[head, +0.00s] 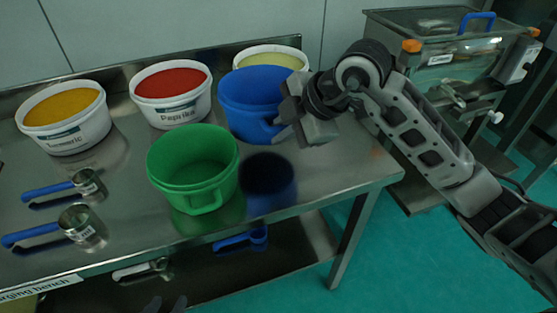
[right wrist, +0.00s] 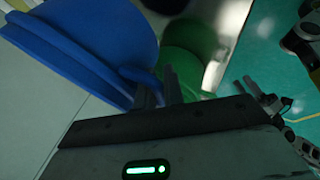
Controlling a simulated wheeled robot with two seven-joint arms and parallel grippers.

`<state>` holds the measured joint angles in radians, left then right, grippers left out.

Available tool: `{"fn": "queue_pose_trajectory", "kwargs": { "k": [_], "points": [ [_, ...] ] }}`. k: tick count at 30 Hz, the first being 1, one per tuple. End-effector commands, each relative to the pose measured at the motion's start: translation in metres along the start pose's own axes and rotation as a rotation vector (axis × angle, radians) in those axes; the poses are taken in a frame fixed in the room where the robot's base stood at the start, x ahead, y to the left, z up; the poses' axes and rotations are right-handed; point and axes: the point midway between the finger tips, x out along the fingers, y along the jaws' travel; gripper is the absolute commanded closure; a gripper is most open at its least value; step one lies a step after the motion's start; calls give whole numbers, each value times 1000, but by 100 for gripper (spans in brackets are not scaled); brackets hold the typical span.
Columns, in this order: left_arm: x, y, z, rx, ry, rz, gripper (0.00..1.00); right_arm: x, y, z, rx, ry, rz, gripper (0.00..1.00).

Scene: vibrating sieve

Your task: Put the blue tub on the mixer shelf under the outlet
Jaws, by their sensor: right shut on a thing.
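The blue tub (head: 248,97) is over the back right part of the steel bench, upright in the head view. Its dark reflection lies apart from it, so it appears raised off the bench top. My right gripper (head: 284,122) is shut on its handle; in the right wrist view the fingers (right wrist: 160,90) close on the handle beside the tub wall (right wrist: 90,40). The mixer (head: 440,50) stands at the back right, with a metal outlet (head: 452,95) on its front. A grey shelf (head: 415,196) shows low beneath it, partly hidden by my right arm.
A green tub (head: 192,165) stands close in front of the blue tub. Turmeric (head: 65,118), paprika (head: 171,95) and a third white tub (head: 270,58) line the back. Two blue-handled scoops (head: 75,225) lie left. Green floor separates bench and mixer.

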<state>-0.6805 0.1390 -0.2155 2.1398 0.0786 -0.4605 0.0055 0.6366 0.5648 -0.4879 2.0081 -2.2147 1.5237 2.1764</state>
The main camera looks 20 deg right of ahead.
Motion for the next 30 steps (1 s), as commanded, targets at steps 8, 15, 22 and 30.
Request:
{"fn": "queue_pose_trajectory", "kwargs": {
  "k": [8,15,22,30],
  "points": [
    [0,0,-1,-2,5,2,64,32,-20,14,0,0,2,100],
    [0,0,-1,-4,8,2,64,52,-34,22,1,0,-1,100],
    [-1,1,-1,-6,7,3,64,62,-41,27,-2,1,3,100],
    [-1,0,0,-6,7,3,64,63,-41,27,0,0,0,68]
  ]
}}
